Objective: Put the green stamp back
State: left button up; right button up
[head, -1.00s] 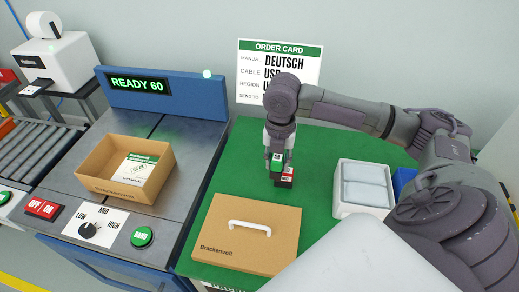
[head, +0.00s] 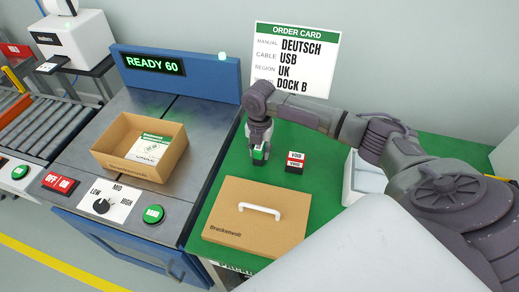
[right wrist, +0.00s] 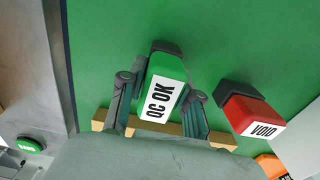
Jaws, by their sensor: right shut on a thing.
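The green stamp (head: 259,156) is between the fingers of my right gripper (head: 260,148), left of the red VOID stamp (head: 295,163). In the right wrist view, my right gripper (right wrist: 160,96) is shut on this green stamp (right wrist: 165,88), and its white QC OK face shows. It is upright in the head view, low over the green mat (head: 325,148); I cannot tell whether it touches. The red VOID stamp (right wrist: 246,108) stands apart from it in the right wrist view. My left gripper is not in view.
A cardboard lid (head: 258,225) with a white handle lies in front of the stamps. Left is an open carton (head: 130,170) with a printed booklet on the metal station. A white bin (head: 362,180) stands to the right. The order card (head: 293,58) is behind.

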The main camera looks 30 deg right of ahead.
jog(key=shift+f, duration=0.15)
jog(key=o, duration=0.9)
notch_tip(320, 180, up, 12)
jog(key=shift+r, duration=0.25)
dwell(0.3)
